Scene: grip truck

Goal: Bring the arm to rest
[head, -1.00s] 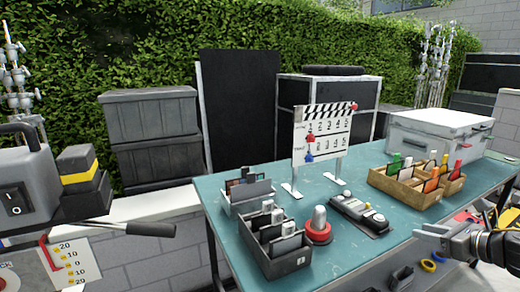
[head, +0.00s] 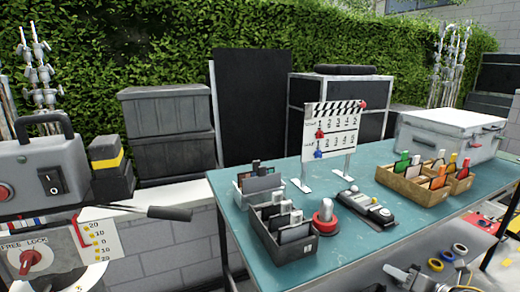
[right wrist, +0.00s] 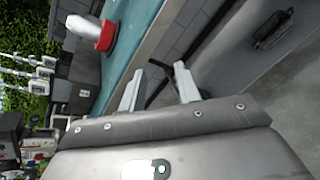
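My right gripper (head: 400,277) is low at the bottom edge of the head view, beyond the front edge of the teal table (head: 378,248). In the right wrist view its two fingers (right wrist: 158,84) stand apart with nothing between them. A red-based button with a pale dome (head: 325,218) stands on the table; it also shows in the right wrist view (right wrist: 92,32), apart from the fingers. My left gripper is not in view.
The table holds a dark tray of cards (head: 283,245), a clapperboard (head: 332,130), a switch box (head: 366,208), a wooden bin (head: 405,188) and a white case (head: 445,133). A grey machine (head: 40,172) stands left. Tape rolls (head: 436,265) lie below right.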

